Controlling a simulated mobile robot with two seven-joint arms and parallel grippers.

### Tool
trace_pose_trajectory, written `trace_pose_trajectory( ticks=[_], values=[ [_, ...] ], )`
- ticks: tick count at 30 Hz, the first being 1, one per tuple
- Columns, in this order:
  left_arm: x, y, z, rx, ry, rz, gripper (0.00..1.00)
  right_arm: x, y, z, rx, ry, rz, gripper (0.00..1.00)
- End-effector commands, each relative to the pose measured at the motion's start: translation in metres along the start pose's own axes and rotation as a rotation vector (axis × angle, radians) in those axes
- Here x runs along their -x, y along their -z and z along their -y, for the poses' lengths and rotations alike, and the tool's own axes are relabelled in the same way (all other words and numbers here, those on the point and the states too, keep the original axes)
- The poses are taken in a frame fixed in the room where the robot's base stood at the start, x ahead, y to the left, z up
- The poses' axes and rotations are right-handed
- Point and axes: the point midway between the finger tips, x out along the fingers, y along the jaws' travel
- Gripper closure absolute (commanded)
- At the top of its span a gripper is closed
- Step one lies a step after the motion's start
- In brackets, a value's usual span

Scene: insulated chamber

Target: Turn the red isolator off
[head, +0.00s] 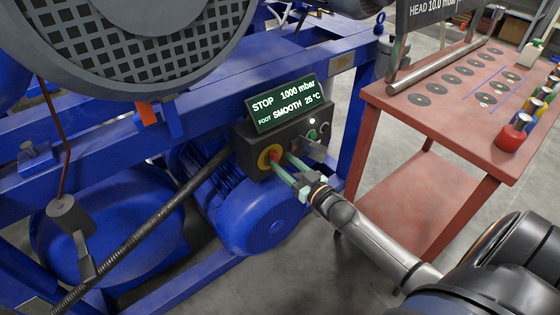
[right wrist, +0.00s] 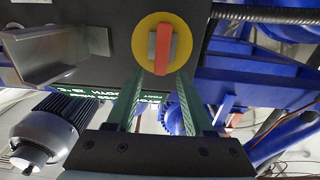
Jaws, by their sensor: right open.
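The red isolator is a red handle on a round yellow plate (head: 265,160), on the front of the dark control box (head: 252,143). In the right wrist view the red handle (right wrist: 163,47) stands nearly upright across the yellow disc, a little tilted. My right gripper (head: 283,164) is open, with its green fingers pointing at the isolator. In the right wrist view its fingertips (right wrist: 159,78) lie on either side of the handle's lower end, with gaps visible on both sides. I cannot tell how deep they reach. My left gripper is not in view.
A display (head: 287,103) above the box reads STOP, 1000 mbar. Buttons (head: 312,134) and a grey bracket (head: 316,150) sit right of the isolator. A blue motor (head: 262,217) is below, and a black hose (head: 150,225) runs left. A red table (head: 400,100) stands at right.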

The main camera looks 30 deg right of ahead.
Motion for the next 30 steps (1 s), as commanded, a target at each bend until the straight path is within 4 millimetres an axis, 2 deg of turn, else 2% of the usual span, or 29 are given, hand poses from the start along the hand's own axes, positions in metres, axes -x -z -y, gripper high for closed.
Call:
trace_pose_trajectory(
  ticks=[6,17,30],
  values=[
    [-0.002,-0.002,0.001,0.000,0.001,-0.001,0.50,-0.020,-0.001,0.000,0.000,0.000,0.000,0.47],
    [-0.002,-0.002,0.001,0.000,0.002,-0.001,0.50,-0.024,0.000,0.000,-0.001,0.001,0.001,0.47],
    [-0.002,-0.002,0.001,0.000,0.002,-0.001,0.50,-0.023,0.000,0.001,-0.001,0.000,0.001,0.97]
  ],
)
